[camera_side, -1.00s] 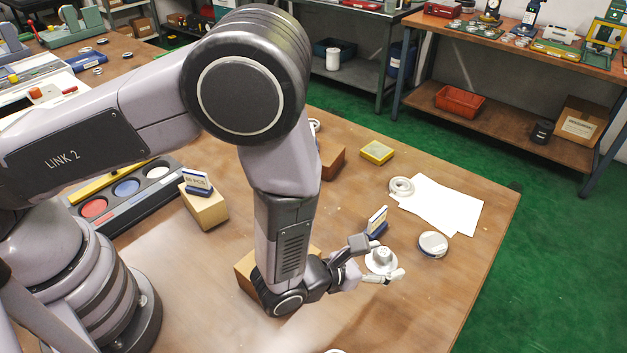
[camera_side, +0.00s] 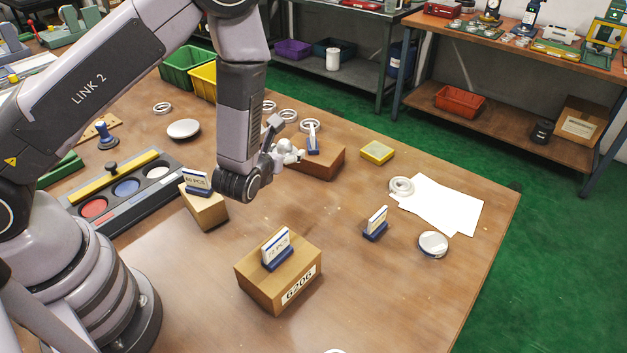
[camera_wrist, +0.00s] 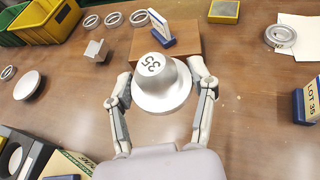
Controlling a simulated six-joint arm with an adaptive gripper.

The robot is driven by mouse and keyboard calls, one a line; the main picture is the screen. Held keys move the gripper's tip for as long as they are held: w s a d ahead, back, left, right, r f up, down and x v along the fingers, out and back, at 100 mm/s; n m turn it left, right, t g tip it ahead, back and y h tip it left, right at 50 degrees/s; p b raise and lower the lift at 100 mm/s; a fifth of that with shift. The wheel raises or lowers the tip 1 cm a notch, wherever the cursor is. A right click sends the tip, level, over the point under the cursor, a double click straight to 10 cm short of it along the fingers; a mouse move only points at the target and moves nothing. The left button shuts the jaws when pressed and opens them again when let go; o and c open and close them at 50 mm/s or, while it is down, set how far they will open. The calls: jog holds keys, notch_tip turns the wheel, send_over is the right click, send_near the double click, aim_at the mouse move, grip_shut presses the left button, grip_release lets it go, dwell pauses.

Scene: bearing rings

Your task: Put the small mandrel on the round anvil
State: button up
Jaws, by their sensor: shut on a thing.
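A pale stepped mandrel (camera_wrist: 155,76) with a wide flange and "35" on its top is between the fingers of my gripper (camera_wrist: 162,92) in the wrist view. My gripper is shut on its flange. In the side view my gripper (camera_side: 285,150) is beside the brown box, and the mandrel is mostly hidden by the fingers. The round anvil looks to be the pale low disc (camera_side: 183,129) on the table left of my gripper. It also shows at the left of the wrist view (camera_wrist: 28,86), with nothing on it.
A brown box (camera_side: 320,163) with an upright card stands close behind my gripper. A grey block (camera_wrist: 96,49) and several rings lie nearby. Card-topped boxes (camera_side: 278,278) (camera_side: 205,208) stand nearer. Green (camera_side: 187,67) and yellow bins are behind.

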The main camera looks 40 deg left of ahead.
jog(key=a+r+n+g+y, duration=0.1)
jog(key=a+n+g+y, duration=0.4)
jog(key=a, duration=1.5)
jog(key=s+a+n+g+y, duration=0.2)
jog(key=s+a+n+g, duration=0.15)
jog(key=a, duration=0.45)
jog(key=s+a+n+g+y, duration=0.2)
jog(key=s+a+n, duration=0.15)
jog(key=a, duration=0.55)
send_over(183, 127)
jog(key=f, duration=0.8)
jog(key=shift+s+d, duration=0.25)
jog(key=shift+s, duration=0.05)
jog(key=shift+w+a+f, duration=0.1)
jog(key=shift+f, duration=0.1)
jog(key=shift+w+a+f, duration=0.1)
jog(key=shift+f, duration=0.85)
jog(key=shift+w+a+f, duration=0.1)
jog(key=shift+f, duration=0.8)
jog(key=shift+f, duration=0.1)
jog(key=o, duration=1.2)
jog(key=shift+d, duration=0.1)
